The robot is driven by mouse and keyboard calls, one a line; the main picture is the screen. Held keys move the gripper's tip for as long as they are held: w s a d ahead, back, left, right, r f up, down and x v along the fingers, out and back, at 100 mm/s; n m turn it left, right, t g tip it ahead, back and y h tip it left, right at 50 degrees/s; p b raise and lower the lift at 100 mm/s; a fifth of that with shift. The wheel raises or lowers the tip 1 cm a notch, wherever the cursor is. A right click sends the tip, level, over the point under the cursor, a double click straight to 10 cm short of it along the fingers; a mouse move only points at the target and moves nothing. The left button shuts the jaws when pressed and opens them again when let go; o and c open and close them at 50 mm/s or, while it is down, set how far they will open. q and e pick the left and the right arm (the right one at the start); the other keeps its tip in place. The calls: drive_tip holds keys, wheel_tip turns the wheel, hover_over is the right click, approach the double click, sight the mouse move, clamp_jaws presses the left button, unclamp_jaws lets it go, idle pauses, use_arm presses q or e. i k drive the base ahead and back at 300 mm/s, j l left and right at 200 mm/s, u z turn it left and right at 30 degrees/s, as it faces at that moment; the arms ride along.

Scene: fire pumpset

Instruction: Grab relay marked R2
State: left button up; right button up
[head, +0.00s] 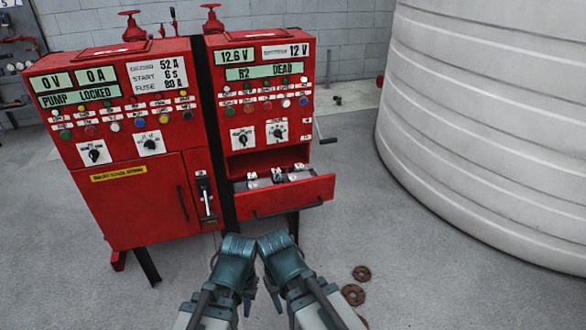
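Several small white relays stand in the open drawer (290,199) of the right red cabinet: a left one (252,181), a middle one (277,176) and a right one (298,169). Their markings are too small to read, so I cannot tell which is R2. The display (264,71) above reads "R2 DEAD". My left gripper (247,301) and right gripper (275,300) are close together in front of and below the drawer, apart from the relays. Their fingers are mostly hidden by my wrists, and I cannot see whether they are open.
The left red cabinet (135,215) has a closed door and a lever (206,198) on its right side. A large white tank (490,110) fills the right. Rusty rings (353,294) lie on the floor at the lower right. Floor between cabinet and tank is clear.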

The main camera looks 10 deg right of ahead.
sight(276, 173)
drive_tip(key=i+j+z, duration=0.2)
drive_tip(key=z, duration=0.25)
drive_tip(key=i+j+z, duration=0.1)
drive_tip(key=j+z, duration=0.2)
drive_tip(key=z, duration=0.15)
